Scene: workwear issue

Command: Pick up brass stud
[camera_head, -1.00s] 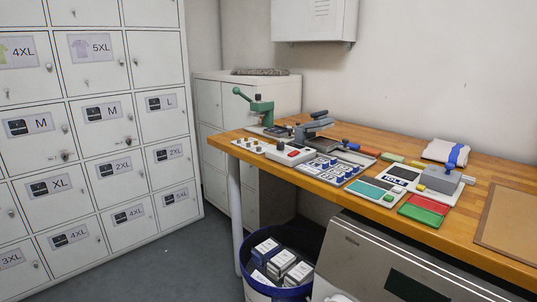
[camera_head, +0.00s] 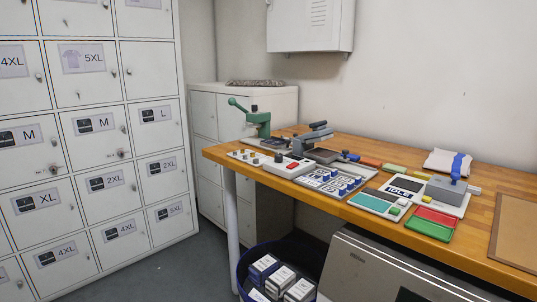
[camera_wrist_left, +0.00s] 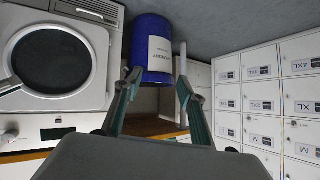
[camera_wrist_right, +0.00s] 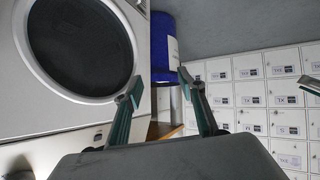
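Several small studs stand on a small white tray (camera_head: 243,153) at the left front corner of the wooden bench. Some look yellowish, but they are too small to tell which is brass. Neither gripper is in the head view, and neither wrist view shows the studs.
A green hand press (camera_head: 257,121) and a white box with a red button (camera_head: 287,166) stand beside the stud tray. A blue bin (camera_head: 246,268) holding boxes stands below the bench. Lockers (camera_head: 95,130) fill the left. Grey floor (camera_head: 190,275) lies open between.

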